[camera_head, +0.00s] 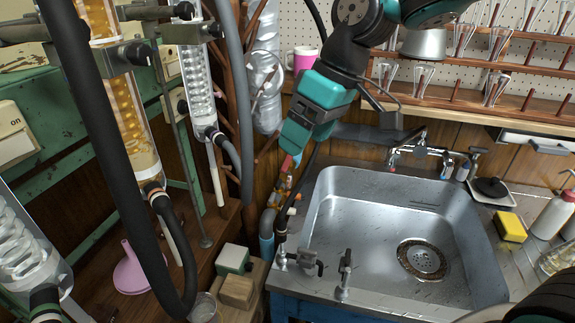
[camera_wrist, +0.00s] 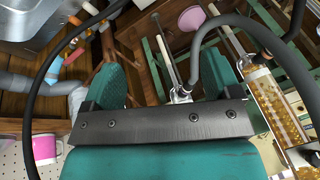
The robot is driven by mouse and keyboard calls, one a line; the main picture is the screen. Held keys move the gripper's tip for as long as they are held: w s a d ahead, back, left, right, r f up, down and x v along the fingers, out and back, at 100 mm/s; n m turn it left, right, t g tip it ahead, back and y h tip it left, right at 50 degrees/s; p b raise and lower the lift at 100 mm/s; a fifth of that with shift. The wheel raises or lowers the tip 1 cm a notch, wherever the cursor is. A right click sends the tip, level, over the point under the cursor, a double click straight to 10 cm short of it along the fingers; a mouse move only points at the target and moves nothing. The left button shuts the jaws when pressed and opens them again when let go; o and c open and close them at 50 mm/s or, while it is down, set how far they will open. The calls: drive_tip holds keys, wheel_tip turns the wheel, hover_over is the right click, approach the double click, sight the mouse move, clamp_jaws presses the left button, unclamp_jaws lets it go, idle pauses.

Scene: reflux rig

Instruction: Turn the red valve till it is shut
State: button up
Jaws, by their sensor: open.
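A small red piece (camera_head: 287,164), which looks like the red valve's handle, shows just below my gripper's fingers at the left back of the sink. My gripper (camera_head: 294,150) points down towards it, and whether they touch cannot be told. In the wrist view my gripper (camera_wrist: 160,68) has its two teal fingers wide apart, with no valve between them. Orange and blue fittings (camera_wrist: 74,56) lie to the left of the fingers there. Which of them is the red valve is unclear, and its handle angle is too small to read.
A steel sink (camera_head: 330,215) with a tap (camera_head: 420,150) lies to the right. Glass condensers (camera_head: 125,105) and black hoses (camera_head: 120,150) stand at the left. A pink mug (camera_head: 303,58) is behind my arm. A yellow sponge (camera_head: 510,227) sits on the right edge.

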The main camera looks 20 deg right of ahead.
drive_tip(key=w+d+f+n+b, duration=0.1)
drive_tip(key=w+d+f, duration=0.15)
drive_tip(key=w, duration=0.65)
drive_tip(key=w+d+f, duration=0.2)
drive_tip(key=w+d, duration=0.1)
drive_tip(key=w, duration=0.6)
drive_tip(key=n+t+b, duration=0.1)
drive_tip(key=n+t, duration=0.1)
drive_tip(key=n, duration=0.1)
approach(286, 164)
drive_tip(key=shift+g+h, duration=0.3)
drive_tip(key=x, duration=0.8)
drive_tip(key=shift+w+a+f+p, duration=0.2)
drive_tip(key=shift+w+a+p, duration=0.1)
drive_tip(key=shift+p, duration=0.05)
